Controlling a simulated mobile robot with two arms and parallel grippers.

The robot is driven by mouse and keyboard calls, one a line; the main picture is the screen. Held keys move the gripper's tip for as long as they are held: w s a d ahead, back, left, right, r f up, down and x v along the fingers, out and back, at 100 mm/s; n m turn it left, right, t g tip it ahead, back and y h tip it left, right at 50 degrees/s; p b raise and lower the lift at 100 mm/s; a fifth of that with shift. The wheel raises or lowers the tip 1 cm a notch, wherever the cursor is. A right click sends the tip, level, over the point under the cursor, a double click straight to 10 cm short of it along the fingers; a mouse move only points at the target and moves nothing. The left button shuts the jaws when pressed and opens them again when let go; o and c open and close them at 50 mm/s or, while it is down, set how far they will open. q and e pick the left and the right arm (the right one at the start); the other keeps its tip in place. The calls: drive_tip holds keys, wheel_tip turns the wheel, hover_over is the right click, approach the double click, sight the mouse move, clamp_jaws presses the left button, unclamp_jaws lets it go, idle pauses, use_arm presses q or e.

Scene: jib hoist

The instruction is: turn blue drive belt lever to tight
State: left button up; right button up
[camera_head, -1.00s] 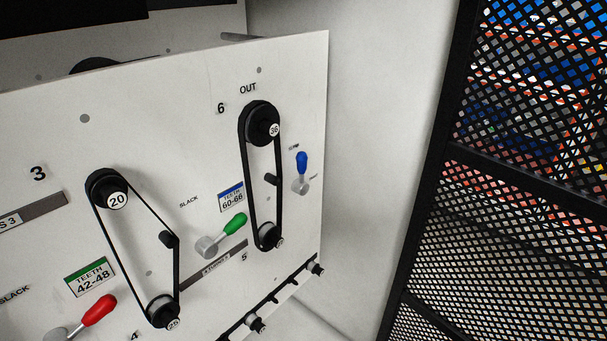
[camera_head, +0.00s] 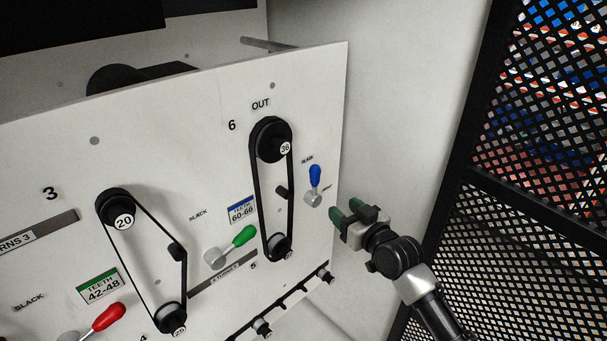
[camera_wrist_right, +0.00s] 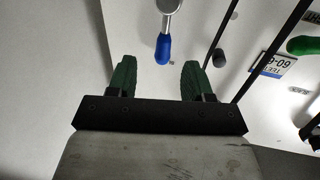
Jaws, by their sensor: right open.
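The blue drive belt lever (camera_head: 315,176) stands near the right edge of the white panel, its blue handle pointing up from a grey round hub (camera_head: 312,199). Small labels sit above it and to its right; the upper one seems to read SLACK. My right gripper (camera_head: 344,212) is open and empty, a little right of and below the lever, not touching it. In the right wrist view the blue handle (camera_wrist_right: 162,48) shows ahead of and between the two green fingertips (camera_wrist_right: 158,78). My left gripper is not in view.
A black belt (camera_head: 256,190) on pulleys runs just left of the lever, with a small dark tensioner (camera_head: 283,192). A green lever (camera_head: 243,237) and a red lever (camera_head: 109,317) sit further left. A black mesh screen (camera_head: 530,150) stands at the right.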

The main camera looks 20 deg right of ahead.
sight(318, 181)
drive_tip(key=w+p, duration=0.1)
drive_tip(key=w, duration=0.2)
drive_tip(key=w+a+r, duration=0.1)
drive_tip(key=w, duration=0.3)
drive_tip(key=w+a+r+p, duration=0.1)
drive_tip(key=w, duration=0.2)
drive_tip(key=shift+w+a+r+p, duration=0.1)
drive_tip(key=shift+w+r+p, duration=0.1)
drive_tip(key=shift+w+p, duration=0.15)
clamp_jaws()
